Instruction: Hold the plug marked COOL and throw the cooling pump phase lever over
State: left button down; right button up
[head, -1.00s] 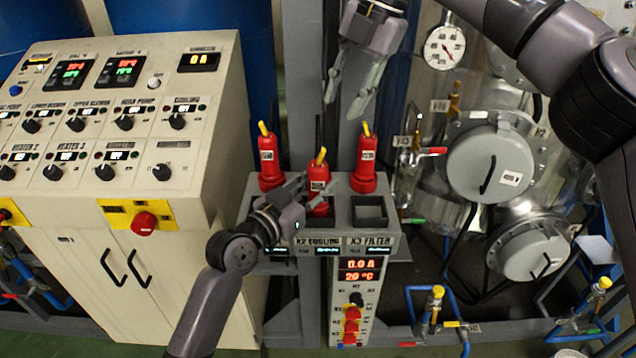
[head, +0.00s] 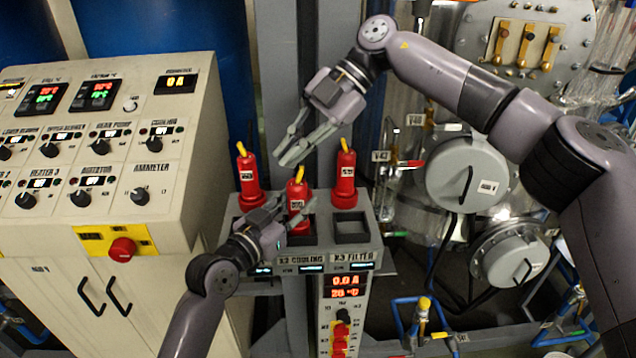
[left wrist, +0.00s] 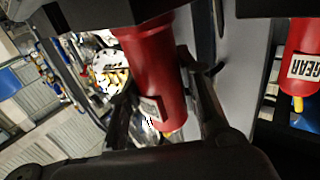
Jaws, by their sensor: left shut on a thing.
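The middle red plug (head: 297,193), with a yellow tip and a white label too small to read, stands upright in the X2 COOLING socket of the grey socket stand (head: 376,226). My left gripper (head: 284,222) is shut around its lower body; the red plug (left wrist: 150,70) also shows between the fingers in the left wrist view. My right gripper (head: 287,158) is empty, its fingers parted, above and behind the plugs. I cannot tell which part is the cooling pump phase lever.
Red plugs stand at left (head: 248,178) and right (head: 344,180) of the middle one. An empty socket (head: 348,226) is at front right. A control cabinet (head: 200,220) with knobs is at left, and steel vessels (head: 468,172) at right.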

jog(key=s+y, duration=0.1)
jog(key=a+f+m+g+y, duration=0.1)
jog(key=shift+s+a+f+y, duration=0.1)
jog(key=shift+s+y, duration=0.2)
jog(key=shift+s, duration=0.1)
grip_shut()
pick_arm(q)
jog(key=shift+w, duration=0.1)
jog(key=shift+d, duration=0.1)
pick_arm(e)
jog(key=d+m+t+y, duration=0.95)
jog(key=m+y, duration=0.25)
jog(key=m, duration=0.8)
jog(key=s+d+f+m+t+h, duration=0.2)
jog(key=d+f+m+t+h, duration=0.6)
jog(key=m, duration=1.1)
jog(key=shift+s+f+t+h, duration=0.35)
jog(key=shift+f+t+h, duration=0.15)
jog(key=shift+f, duration=0.7)
jog(key=shift+m, duration=0.3)
